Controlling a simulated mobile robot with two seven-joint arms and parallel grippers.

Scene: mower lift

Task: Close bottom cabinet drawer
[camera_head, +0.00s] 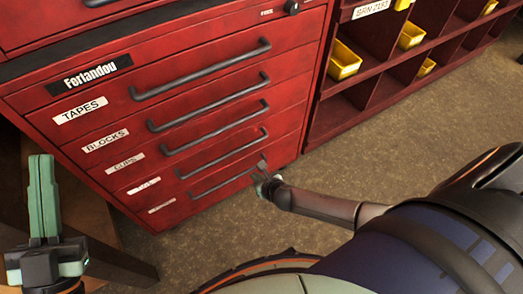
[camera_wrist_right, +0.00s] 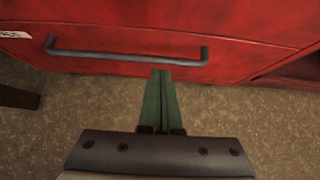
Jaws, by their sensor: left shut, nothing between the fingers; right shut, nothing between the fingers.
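The red cabinet (camera_head: 190,75) has several drawers with dark bar handles and white labels. The bottom drawer (camera_head: 180,213) has its own dark handle (camera_head: 222,183). I cannot tell how far its front stands out from the drawers above. My right gripper (camera_head: 263,175) is shut and empty at the right end of this drawer's front. In the right wrist view, its green fingers (camera_wrist_right: 162,76) point at the red front (camera_wrist_right: 250,55), just below the handle (camera_wrist_right: 125,55); contact is unclear. My left gripper (camera_head: 41,160) is shut, empty and upright, left of the cabinet.
A red shelf unit (camera_head: 318,128) with yellow bins (camera_head: 344,61) stands to the right of the cabinet. A brown wooden structure (camera_head: 75,205) is at the lower left, near my left gripper. The floor (camera_head: 400,125) in front of the shelves is clear.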

